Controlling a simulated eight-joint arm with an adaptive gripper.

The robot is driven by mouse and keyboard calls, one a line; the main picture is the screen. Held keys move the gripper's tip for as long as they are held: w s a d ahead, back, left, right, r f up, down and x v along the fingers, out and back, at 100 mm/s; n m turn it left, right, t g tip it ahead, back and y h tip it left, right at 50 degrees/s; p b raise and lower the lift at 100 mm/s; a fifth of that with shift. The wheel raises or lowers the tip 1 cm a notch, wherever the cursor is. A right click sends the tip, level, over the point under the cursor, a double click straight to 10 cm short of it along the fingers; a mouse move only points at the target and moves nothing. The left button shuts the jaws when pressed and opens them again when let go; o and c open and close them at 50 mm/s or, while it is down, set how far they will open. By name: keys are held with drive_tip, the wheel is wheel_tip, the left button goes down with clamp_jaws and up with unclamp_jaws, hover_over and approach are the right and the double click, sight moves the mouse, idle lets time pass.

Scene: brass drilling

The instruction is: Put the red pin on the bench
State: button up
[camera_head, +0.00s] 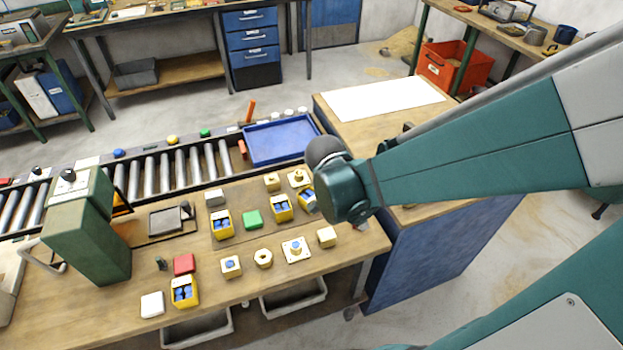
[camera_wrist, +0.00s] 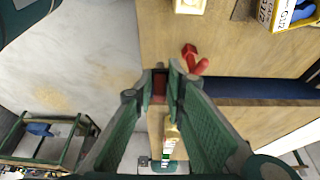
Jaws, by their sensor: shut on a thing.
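My gripper (camera_wrist: 167,82) shows in the wrist view with its two green fingers close together near the bench edge. It is shut on a dark red piece (camera_wrist: 159,87), which I take as the red pin; the fingers hide most of it. A brighter red peg-like part (camera_wrist: 193,55) shows just right of the fingertips, over the bench top (camera_wrist: 235,45); I cannot tell whether it joins the held piece. In the head view my arm hides the gripper. The wooden bench (camera_head: 215,283) lies left of and below it there.
The bench holds several yellow bins (camera_head: 184,293), a green block (camera_head: 252,219), a red block (camera_head: 184,264) and pale blocks. A blue tray (camera_head: 280,140) and a roller conveyor (camera_head: 165,175) are behind. A green machine (camera_head: 85,225) stands left. The bench's front left is bare.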

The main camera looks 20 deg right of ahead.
sight(358, 229)
drive_tip(key=shift+f+b, duration=0.65)
drive_tip(key=shift+f, duration=1.75)
drive_tip(key=shift+f+b, duration=0.75)
drive_tip(key=shift+f, duration=1.35)
drive_tip(key=shift+f, duration=0.1)
drive_tip(key=o, duration=0.9)
